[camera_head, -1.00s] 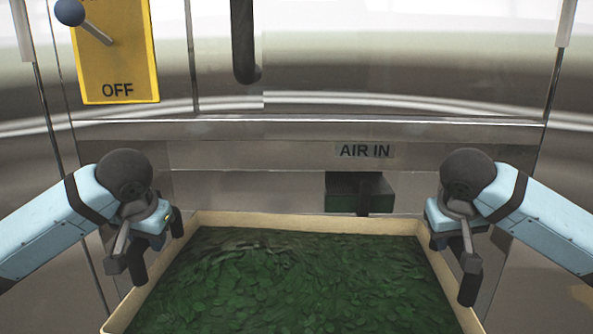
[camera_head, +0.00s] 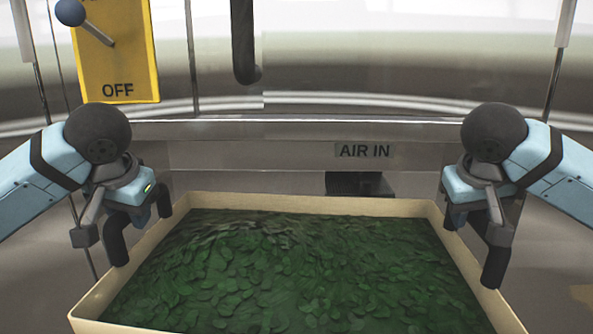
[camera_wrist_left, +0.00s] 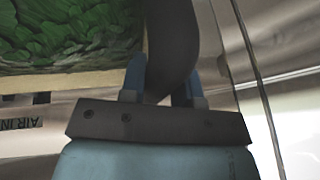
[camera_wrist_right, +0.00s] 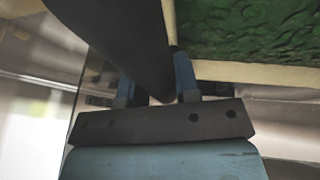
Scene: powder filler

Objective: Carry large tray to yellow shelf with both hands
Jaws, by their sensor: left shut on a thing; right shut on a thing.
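The large tray (camera_head: 300,204) has a cream rim and is full of green leaves (camera_head: 290,270). It fills the lower middle of the head view, and its near edge is out of frame. My left gripper (camera_head: 140,212) is shut on the dark curved handle at the tray's left side, and the handle shows in the left wrist view (camera_wrist_left: 173,45). My right gripper (camera_head: 472,215) is shut on the matching handle at the right side, seen in the right wrist view (camera_wrist_right: 125,45). I see no yellow shelf.
A steel machine with clear panels stands just behind the tray. It carries an "AIR IN" label (camera_head: 364,151) and a dark block (camera_head: 357,184) below it, partly hidden by the tray. A yellow "OFF" switch plate (camera_head: 117,55) with a ball lever is at the upper left.

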